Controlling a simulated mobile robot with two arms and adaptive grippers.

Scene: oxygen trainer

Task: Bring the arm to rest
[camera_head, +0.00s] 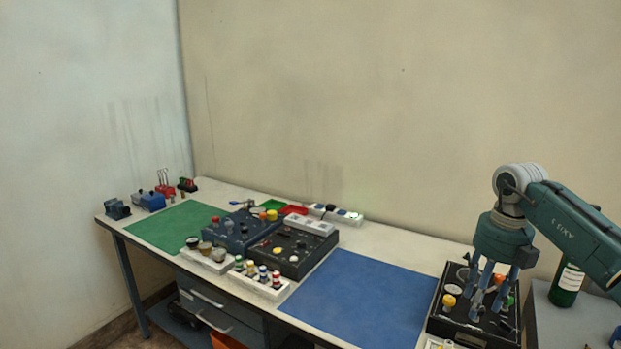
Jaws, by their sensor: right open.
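My right gripper (486,290) hangs from the teal arm (572,229) at the right of the head view. It points down with its fingers apart and holds nothing that I can see. Its fingers are in front of a black panel box (447,325) with a yellow knob, a white dial and orange and green parts. Whether the fingertips touch the box, I cannot tell. My left gripper is not in view.
A workbench (378,247) carries a blue mat (362,300), a green mat (172,228), dark control boxes (291,251) and small jars in white racks (257,285). A green bottle (567,284) stands at the right, near the arm. The blue mat is clear.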

